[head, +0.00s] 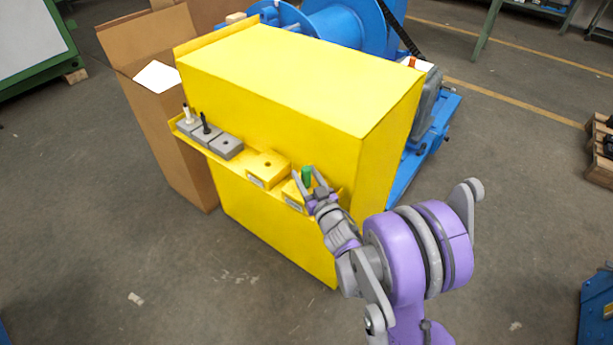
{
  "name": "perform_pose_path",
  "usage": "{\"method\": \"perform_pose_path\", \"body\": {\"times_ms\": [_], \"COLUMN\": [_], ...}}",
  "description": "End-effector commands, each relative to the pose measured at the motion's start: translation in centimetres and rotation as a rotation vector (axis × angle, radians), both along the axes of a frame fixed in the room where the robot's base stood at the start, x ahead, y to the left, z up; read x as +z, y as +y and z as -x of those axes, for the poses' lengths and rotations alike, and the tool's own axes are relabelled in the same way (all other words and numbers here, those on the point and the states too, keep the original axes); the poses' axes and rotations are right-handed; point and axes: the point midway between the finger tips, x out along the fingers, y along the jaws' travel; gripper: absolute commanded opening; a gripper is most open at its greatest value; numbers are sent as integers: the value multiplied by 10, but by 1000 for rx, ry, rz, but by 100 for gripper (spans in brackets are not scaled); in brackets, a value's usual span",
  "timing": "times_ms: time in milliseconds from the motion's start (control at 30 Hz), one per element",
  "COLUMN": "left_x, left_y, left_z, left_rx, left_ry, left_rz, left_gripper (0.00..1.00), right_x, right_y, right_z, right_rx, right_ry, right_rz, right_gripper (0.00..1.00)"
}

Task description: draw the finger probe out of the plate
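A small green piece (307,173), which looks like the finger probe's handle, stands up at the right end of the ledge on the yellow box. Under it is a yellow plate (291,190), partly hidden by my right gripper. My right gripper (305,173) has its fingers spread, one on each side of the green piece. A gap shows on the left side of it; contact on the right side cannot be told. The lower part of the probe is hidden. My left gripper is not in view.
The ledge also holds a yellow block with a hole (268,167) and several grey blocks (226,146), with a white peg (187,114) and a black peg (205,124). The large yellow box (300,75) rises behind. A cardboard box (165,140) stands left. Floor in front is clear.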

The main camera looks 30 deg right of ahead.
Motion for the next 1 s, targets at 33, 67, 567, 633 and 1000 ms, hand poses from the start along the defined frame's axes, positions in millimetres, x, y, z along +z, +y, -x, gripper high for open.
{"method": "perform_pose_path", "body": {"times_ms": [33,67,567,633,1000], "left_x": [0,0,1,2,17], "left_y": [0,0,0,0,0], "left_z": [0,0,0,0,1], "left_rx": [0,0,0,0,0], "left_ry": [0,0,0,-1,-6], "left_rz": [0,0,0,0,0], "left_gripper": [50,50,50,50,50], "right_x": [0,0,1,3,21], "right_y": [0,0,0,0,0], "right_z": [0,0,0,0,0], "right_rx": [0,0,0,0,0], "right_ry": [0,0,0,0,-1], "right_rz": [0,0,0,0,0], "right_gripper": [43,37,0,0,0]}}
